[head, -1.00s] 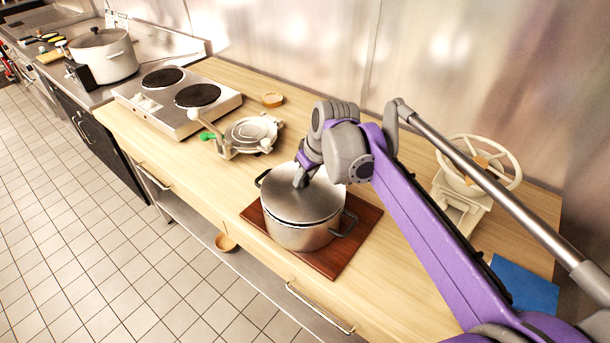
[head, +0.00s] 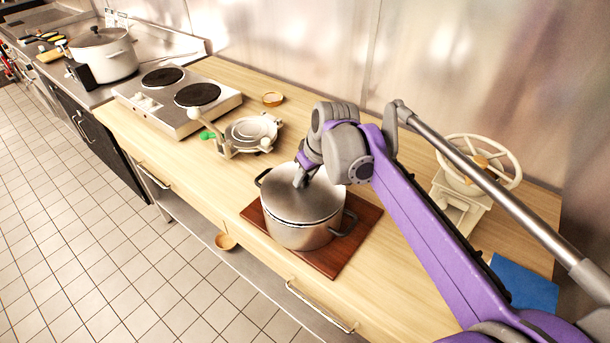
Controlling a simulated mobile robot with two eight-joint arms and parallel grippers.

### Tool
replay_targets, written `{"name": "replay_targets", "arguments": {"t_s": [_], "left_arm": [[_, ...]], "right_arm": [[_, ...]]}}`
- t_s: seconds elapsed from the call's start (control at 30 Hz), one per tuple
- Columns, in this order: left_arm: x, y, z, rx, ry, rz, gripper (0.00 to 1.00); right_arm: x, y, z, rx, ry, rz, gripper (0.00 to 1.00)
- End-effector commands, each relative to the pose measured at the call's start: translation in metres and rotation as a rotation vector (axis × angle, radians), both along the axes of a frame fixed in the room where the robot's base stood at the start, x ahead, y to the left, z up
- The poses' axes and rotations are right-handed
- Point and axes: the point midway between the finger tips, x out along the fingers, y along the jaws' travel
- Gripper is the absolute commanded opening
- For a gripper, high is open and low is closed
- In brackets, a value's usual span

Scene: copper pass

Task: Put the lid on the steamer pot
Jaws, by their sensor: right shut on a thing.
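The steamer pot (head: 297,237) is a metal pot with dark side handles, standing on a brown board (head: 333,259) on the wooden counter. The grey metal lid (head: 285,204) lies over the pot's mouth and looks level, with its rim at the pot's rim. My right gripper (head: 301,181) comes down from above and is shut at the middle of the lid, on its knob. The knob itself is hidden by the fingers. I cannot tell whether the lid's far edge is fully seated. My left gripper is not in view.
A two-plate hob (head: 180,98) and a pale press-like device (head: 250,133) stand to the left. A cream device with a wheel (head: 468,180) and a blue mat (head: 522,286) lie to the right. Another large pot (head: 104,58) stands far left. A metal wall backs the counter.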

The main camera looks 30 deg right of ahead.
Motion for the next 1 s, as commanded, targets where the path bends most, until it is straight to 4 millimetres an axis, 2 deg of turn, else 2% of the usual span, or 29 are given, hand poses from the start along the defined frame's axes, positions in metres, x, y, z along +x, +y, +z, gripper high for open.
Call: {"name": "replay_targets", "arguments": {"t_s": [0.2,0.23,0.4,0.6,0.8,1.0], "left_arm": [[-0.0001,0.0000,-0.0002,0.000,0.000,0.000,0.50],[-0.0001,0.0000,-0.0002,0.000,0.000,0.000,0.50],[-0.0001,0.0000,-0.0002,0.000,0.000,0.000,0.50],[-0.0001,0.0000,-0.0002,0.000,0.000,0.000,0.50],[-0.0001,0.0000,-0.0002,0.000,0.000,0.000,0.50],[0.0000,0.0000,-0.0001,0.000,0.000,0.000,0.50]], "right_arm": [[0.0000,0.0000,-0.0001,0.000,0.000,0.000,0.00],[0.0000,0.0000,-0.0001,0.000,0.000,0.000,0.39],[0.0000,0.0000,-0.0001,0.000,0.000,0.000,0.69],[-0.0001,0.0000,-0.0001,0.000,0.000,0.000,0.69],[0.0000,0.0000,-0.0002,0.000,0.000,0.000,1.00],[-0.0001,0.0000,-0.0001,0.000,0.000,0.000,1.00]]}}
